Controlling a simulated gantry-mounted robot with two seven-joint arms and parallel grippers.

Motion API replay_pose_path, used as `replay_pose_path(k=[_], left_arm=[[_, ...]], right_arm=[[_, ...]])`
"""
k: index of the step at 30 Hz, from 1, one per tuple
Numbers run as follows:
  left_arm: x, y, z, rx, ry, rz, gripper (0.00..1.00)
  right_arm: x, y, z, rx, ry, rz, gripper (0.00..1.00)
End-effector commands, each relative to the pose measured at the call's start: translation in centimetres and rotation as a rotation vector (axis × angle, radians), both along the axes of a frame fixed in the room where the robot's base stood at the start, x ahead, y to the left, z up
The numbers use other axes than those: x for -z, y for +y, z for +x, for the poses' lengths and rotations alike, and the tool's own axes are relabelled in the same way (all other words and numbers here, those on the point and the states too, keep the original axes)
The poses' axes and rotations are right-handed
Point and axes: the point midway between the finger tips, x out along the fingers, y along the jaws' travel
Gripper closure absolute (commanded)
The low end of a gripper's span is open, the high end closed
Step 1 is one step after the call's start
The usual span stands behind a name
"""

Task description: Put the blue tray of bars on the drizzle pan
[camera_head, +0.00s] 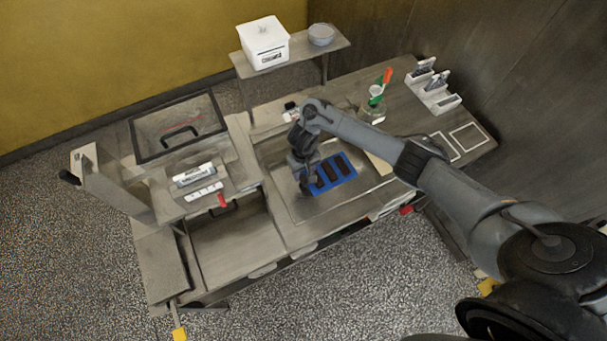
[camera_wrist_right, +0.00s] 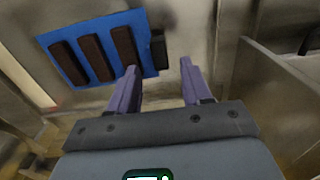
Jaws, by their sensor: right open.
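The blue tray (camera_head: 349,178) lies flat in the head view, with several dark brown bars in a row on it. It also shows at the upper left of the right wrist view (camera_wrist_right: 87,84). A shallow metal pan (camera_head: 303,211) surrounds and underlies the tray in the head view; I cannot tell whether it is the drizzle pan. My right gripper (camera_head: 304,190) is at the tray's left end. In the wrist view its fingers (camera_wrist_right: 160,85) are apart, near the tray's edge, with a dark block (camera_wrist_right: 158,48) beyond them. My left gripper is out of view.
A dark-rimmed tank (camera_head: 178,125) stands at left. A raised shelf at the back holds a white box (camera_head: 264,43) and a grey bowl (camera_head: 321,34). Green and orange tools (camera_head: 380,88) and a white holder (camera_head: 433,88) stand behind my right arm.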

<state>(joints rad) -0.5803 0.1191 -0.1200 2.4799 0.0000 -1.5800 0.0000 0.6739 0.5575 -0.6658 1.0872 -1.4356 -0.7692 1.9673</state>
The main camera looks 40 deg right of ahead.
Motion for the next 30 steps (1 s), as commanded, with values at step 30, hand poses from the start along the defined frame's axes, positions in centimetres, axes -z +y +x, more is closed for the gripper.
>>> replay_pose_path(k=[30], left_arm=[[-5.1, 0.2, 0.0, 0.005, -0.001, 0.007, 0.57]], right_arm=[[-4.2, 15.2, -2.8, -0.41, -0.302, 0.097, 0.51]])
